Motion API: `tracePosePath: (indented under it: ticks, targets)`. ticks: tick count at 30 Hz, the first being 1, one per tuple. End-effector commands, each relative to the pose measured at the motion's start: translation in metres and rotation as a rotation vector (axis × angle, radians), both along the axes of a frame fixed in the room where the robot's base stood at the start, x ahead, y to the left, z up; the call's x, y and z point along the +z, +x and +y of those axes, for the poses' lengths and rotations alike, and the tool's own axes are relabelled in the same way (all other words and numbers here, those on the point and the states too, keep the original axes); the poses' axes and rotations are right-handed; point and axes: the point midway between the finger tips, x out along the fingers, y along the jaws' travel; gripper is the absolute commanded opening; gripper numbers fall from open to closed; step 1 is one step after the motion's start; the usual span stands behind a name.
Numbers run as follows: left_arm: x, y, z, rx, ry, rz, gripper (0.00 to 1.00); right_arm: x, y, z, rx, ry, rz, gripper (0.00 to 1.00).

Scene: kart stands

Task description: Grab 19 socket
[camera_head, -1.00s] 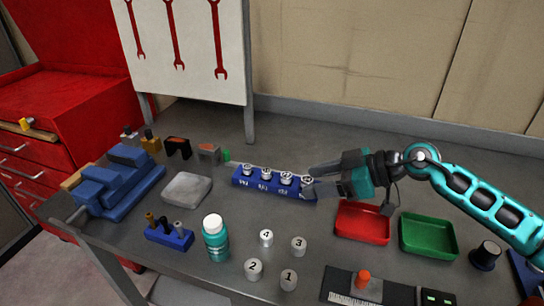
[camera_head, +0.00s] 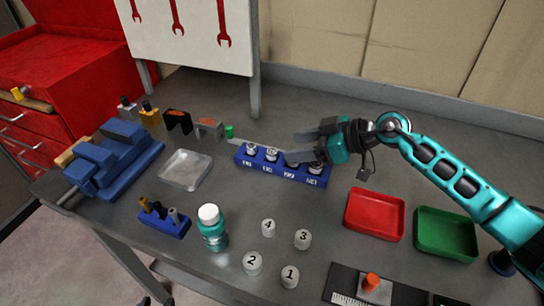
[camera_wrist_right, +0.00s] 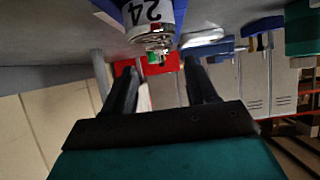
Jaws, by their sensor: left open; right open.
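A blue socket rack (camera_head: 283,174) stands mid-bench in the head view and holds a row of metal sockets with white number labels. The labels are too small to read surely there; the second socket from the left (camera_head: 271,154) may be the 19. My right gripper (camera_head: 293,146) is open and empty, its fingers pointing left at the rack's back right, one finger partly covering the third socket. My left gripper is not in view.
A red tray (camera_head: 375,214) and a green tray (camera_head: 444,234) lie right of the rack. A bottle (camera_head: 212,228), several numbered cylinders (camera_head: 268,228) and a small blue holder (camera_head: 165,223) stand in front. A blue vise (camera_head: 112,160) and a grey dish (camera_head: 186,170) are left.

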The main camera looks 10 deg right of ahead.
Motion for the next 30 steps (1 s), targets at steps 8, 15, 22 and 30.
tracePosePath:
  ticks: [8, 15, 22, 30]
  targets:
    - [-0.005, 0.000, 0.000, 0.000, 0.000, 0.001, 0.43, -0.019, 0.011, 0.025, 0.000, 0.003, -0.001, 0.57]
    - [-0.007, 0.001, 0.000, -0.001, 0.001, 0.000, 0.43, -0.029, 0.022, 0.040, -0.001, 0.000, 0.000, 0.57]
    - [-0.005, 0.003, 0.000, 0.000, 0.001, -0.006, 0.43, -0.029, 0.021, 0.040, -0.001, 0.000, 0.000, 0.54]
    - [-0.004, 0.004, 0.000, 0.000, 0.002, -0.009, 0.43, -0.029, 0.021, 0.040, -0.001, -0.001, 0.000, 0.28]
